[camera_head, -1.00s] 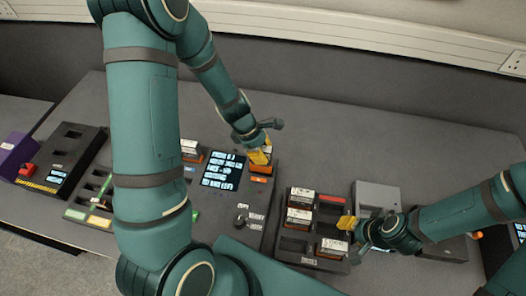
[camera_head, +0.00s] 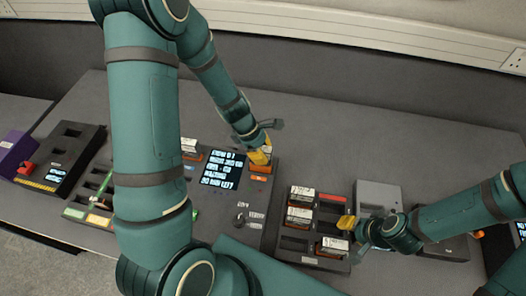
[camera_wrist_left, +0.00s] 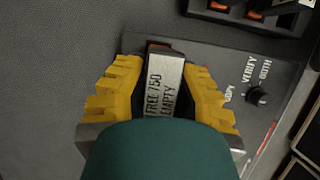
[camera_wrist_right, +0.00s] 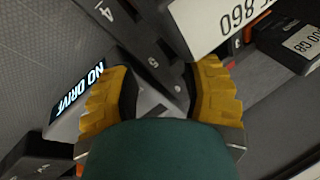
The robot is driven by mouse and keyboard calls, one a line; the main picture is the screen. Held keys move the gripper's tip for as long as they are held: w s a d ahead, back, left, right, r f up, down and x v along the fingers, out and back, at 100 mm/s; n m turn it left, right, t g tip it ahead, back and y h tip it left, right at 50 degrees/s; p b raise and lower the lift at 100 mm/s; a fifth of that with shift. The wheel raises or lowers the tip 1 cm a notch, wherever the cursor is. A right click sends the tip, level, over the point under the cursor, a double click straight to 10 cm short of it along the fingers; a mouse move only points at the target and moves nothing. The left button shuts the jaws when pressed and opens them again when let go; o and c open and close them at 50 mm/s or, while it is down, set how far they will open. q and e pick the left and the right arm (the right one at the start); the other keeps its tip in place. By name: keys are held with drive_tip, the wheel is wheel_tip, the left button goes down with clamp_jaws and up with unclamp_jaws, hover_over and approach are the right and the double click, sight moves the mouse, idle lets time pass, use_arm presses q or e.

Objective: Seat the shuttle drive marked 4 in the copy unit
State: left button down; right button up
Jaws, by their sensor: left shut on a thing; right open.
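My left gripper (camera_head: 261,156) is shut on a shuttle drive at the right bay of the copy unit (camera_head: 254,220). In the left wrist view the drive (camera_wrist_left: 164,90) stands between the yellow fingers (camera_wrist_left: 160,98), with a pale label reading "FREE 750 EMPTY" and an orange-brown end. I cannot see a 4 on it, and its lower end is too hidden to tell how deep it sits. Another drive (camera_head: 191,152) stands in the copy unit's left bay. My right gripper (camera_head: 352,222) is open and empty beside the drive rack (camera_head: 284,252); its fingers also show in the right wrist view (camera_wrist_right: 165,95).
The rack holds several labelled drives (camera_head: 301,195). A "NO DRIVE" display (camera_wrist_right: 82,90) shows in the right wrist view. A grey box (camera_head: 378,193) stands behind my right gripper. The copy unit has a lit screen (camera_head: 222,170) and a knob (camera_head: 240,217). The rear desk is clear.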

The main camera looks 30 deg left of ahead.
use_arm(q)
drive_tip(key=shift+f+b, duration=0.65)
drive_tip(key=shift+f, duration=0.15)
use_arm(e)
drive_tip(key=shift+s+f, duration=0.1)
drive_tip(key=shift+f, duration=0.55)
